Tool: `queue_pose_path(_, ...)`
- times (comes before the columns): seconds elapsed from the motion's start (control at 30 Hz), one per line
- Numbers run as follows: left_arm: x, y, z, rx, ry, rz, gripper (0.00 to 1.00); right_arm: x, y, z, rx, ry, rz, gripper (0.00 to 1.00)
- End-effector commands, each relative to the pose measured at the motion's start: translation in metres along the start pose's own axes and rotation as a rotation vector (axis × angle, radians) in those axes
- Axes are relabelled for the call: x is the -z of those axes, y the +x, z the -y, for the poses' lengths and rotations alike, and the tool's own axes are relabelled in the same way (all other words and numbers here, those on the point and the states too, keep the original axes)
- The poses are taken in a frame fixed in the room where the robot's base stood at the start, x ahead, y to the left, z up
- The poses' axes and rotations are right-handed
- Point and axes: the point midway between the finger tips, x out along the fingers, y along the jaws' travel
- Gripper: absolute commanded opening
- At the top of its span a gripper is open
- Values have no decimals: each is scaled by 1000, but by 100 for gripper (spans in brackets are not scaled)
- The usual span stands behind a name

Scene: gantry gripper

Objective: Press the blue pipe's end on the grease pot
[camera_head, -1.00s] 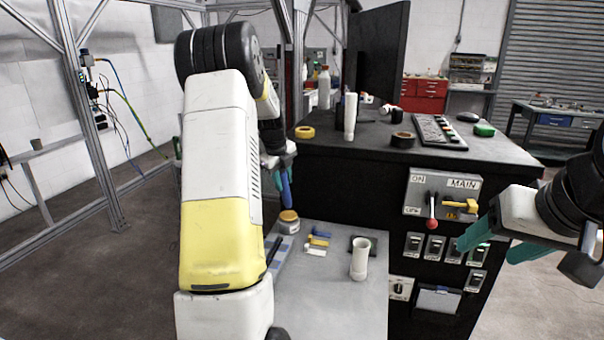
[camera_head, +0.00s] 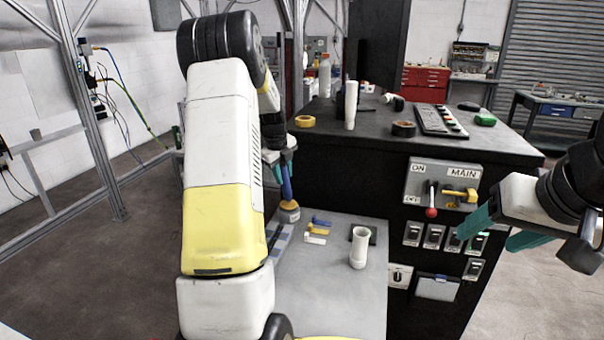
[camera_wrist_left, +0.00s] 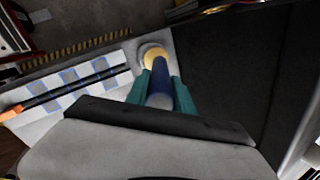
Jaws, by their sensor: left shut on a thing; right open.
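My left gripper (camera_head: 281,167) is shut on the blue pipe (camera_head: 286,188), which hangs nearly upright over the lower grey bench. The pipe's lower end is at the top of the grease pot (camera_head: 289,213), a small round jar with a yellowish top. In the left wrist view the blue pipe (camera_wrist_left: 160,88) sits between the teal fingers and its far end overlaps the pot's yellow top (camera_wrist_left: 153,56). I cannot tell whether they touch. My right gripper (camera_head: 498,231) is open and empty in front of the black switch cabinet.
A white pipe fitting (camera_head: 360,248) stands on the lower bench (camera_head: 325,285), right of small blue, yellow and white pieces (camera_head: 318,230). The black cabinet (camera_head: 345,182) rises behind, with a red-knobbed lever (camera_head: 431,211). A yellow tape roll (camera_head: 304,121) lies on its top.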

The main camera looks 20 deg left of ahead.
Motion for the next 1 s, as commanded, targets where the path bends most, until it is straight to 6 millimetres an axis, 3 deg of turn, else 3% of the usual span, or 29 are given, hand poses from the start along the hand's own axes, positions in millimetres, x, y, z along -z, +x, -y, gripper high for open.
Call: queue_pose_path(1.0, 2, 11, -3, 0, 0, 0, 0, 0, 0, 0, 0, 0, 0, 63)
